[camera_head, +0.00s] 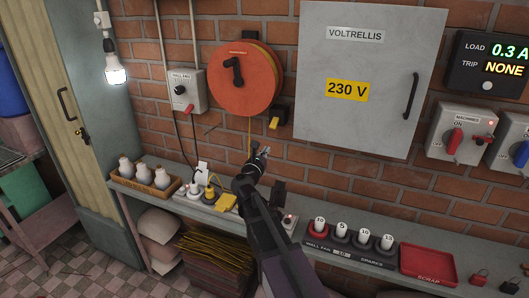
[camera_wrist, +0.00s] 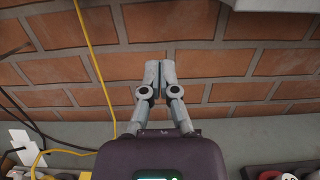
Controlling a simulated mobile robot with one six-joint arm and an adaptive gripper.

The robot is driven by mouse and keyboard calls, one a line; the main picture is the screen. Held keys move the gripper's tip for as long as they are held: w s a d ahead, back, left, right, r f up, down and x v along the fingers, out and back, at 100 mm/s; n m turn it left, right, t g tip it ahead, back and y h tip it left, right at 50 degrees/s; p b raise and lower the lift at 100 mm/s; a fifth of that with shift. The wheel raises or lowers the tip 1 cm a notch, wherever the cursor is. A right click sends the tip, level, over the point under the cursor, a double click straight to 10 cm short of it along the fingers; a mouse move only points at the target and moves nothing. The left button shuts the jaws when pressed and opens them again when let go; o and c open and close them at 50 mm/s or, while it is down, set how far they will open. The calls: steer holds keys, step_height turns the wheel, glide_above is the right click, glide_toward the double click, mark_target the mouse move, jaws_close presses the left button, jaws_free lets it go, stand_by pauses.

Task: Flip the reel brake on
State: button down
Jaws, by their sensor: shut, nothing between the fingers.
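The reel is a round orange-red disc (camera_head: 262,88) on the brick wall in the head view, with a black crank-like part (camera_head: 234,71) on its face. A yellow cord (camera_head: 249,128) hangs down from it and also shows in the wrist view (camera_wrist: 92,62). A small black box with a yellow tab (camera_head: 274,124) sits at the reel's lower right; no label marks it as the brake. My gripper (camera_head: 268,151) is below the reel and the yellow tab, apart from both. In the wrist view its fingertips (camera_wrist: 160,66) are together and empty, in front of bare brick.
A grey cabinet marked 230 V (camera_head: 366,120) stands out right of the reel. A WALL FAN switch box (camera_head: 181,101) is on the left. The shelf below holds a power strip with a yellow plug (camera_head: 226,201), a crate of bulbs (camera_head: 115,182) and a red scrap tray (camera_head: 428,278).

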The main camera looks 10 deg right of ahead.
mark_target(274, 123)
steer(key=f+x, duration=0.1)
steer(key=x, duration=0.7)
steer(key=shift+s+a+r+p, duration=0.15)
steer(key=shift+s+r+p, duration=0.15)
steer(key=shift+r+p, duration=0.45)
steer(key=shift+s+a+r+p, duration=0.2)
steer(key=shift+s+r+p, duration=0.05)
steer(key=shift+r+p, duration=0.5)
steer(key=shift+s+a+r+p, duration=0.15)
steer(key=shift+s+r+p, duration=0.15)
steer(key=shift+r+p, duration=0.45)
steer(key=shift+a+r, duration=0.1)
steer(key=shift+a, duration=0.15)
